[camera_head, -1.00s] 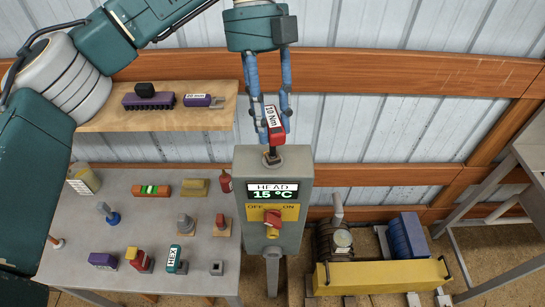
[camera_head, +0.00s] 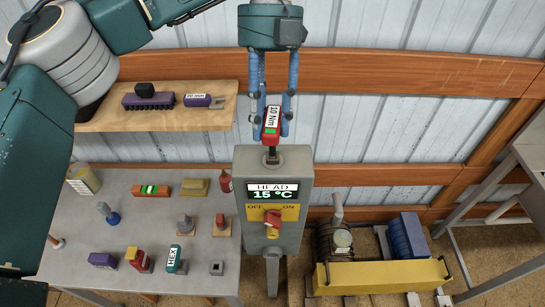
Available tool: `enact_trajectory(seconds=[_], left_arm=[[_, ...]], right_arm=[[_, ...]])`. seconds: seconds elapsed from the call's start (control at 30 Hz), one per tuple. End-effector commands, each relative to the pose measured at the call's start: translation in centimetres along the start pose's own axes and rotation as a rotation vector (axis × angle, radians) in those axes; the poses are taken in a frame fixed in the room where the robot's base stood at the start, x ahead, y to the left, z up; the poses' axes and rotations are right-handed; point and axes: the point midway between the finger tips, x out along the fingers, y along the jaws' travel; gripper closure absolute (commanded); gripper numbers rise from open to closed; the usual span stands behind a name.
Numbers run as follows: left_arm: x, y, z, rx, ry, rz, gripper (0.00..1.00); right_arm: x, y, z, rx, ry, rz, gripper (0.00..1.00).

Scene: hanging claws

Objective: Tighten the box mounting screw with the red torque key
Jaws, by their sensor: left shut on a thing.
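The red torque key (camera_head: 271,121), with a white "10 Nm" label and a small green mark, stands upright above the grey control box (camera_head: 302,165). My left gripper (camera_head: 272,128) points down from above, its blue fingers shut on the key. The key's dark shaft reaches down to the top of the box, where the mounting screw would be; the screw itself is hidden or too small to tell. The box shows "HEAD 15 °C" and a red OFF/ON knob (camera_head: 273,221). My right gripper is not in view.
A wooden shelf (camera_head: 110,122) at upper left holds purple tools. The grey table (camera_head: 70,235) at left carries several tools, including a green HEX key (camera_head: 174,259). A yellow-fronted crate (camera_head: 380,275) stands at lower right. The wall behind the box has a wooden beam.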

Motion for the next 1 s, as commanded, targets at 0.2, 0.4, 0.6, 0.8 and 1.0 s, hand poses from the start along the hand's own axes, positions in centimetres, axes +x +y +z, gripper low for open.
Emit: enact_trajectory(seconds=[0.2, 0.4, 0.6, 0.8, 1.0], left_arm=[[0.1, 0.2, 0.0, -0.004, 0.004, 0.009, 1.00], [-0.7, 0.1, -0.3, -0.004, 0.001, 0.007, 1.00], [-1.3, 0.1, -0.5, -0.005, -0.001, 0.006, 1.00], [-1.9, 0.1, -0.8, -0.004, -0.001, 0.005, 1.00], [-2.5, 0.1, -1.0, -0.005, -0.001, 0.004, 1.00]], right_arm=[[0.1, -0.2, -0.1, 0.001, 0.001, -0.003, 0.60], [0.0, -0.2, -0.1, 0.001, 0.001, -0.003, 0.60], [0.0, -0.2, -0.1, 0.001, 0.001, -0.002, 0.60], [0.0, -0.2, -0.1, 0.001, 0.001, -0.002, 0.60], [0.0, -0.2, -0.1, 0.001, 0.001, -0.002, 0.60]])
